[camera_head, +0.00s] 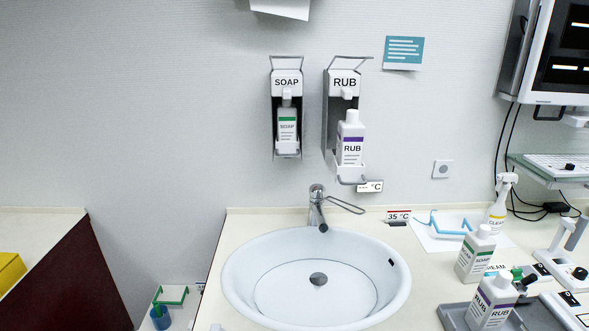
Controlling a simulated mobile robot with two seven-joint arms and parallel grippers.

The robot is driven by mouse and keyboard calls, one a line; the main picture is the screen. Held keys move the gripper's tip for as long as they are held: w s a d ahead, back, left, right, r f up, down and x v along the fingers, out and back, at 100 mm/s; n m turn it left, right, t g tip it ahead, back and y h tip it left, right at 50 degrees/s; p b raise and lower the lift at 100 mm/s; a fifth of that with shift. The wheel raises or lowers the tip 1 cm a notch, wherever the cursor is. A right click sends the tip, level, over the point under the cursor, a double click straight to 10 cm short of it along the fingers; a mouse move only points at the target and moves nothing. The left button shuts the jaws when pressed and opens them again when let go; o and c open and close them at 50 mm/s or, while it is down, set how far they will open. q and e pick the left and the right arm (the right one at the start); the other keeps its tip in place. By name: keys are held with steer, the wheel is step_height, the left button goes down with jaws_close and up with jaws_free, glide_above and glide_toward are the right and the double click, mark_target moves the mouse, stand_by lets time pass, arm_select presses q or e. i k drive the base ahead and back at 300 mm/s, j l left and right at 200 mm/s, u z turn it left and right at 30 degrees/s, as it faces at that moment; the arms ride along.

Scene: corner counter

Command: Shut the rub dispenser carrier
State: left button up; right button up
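The rub dispenser (343,82) hangs on the wall above the sink, right of the soap dispenser (286,82). Its carrier (348,173) stands out from the back plate at the bottom. A white rub bottle (351,140) with a purple band sits in the carrier, leaning forward with its top nearer the plate. The soap dispenser's bottle (287,125) sits close against its own back plate. Neither of my grippers shows in the head view.
The round white sink (240,285) and tap (317,207) lie below the dispensers. A soap bottle (475,255), a loose rub bottle (492,303) and a spray bottle (497,212) crowd the counter at right. A monitor (565,50) hangs upper right. Wall left of the dispensers is clear.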

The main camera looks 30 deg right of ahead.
mark_target(344, 175)
steer(key=z, duration=1.2)
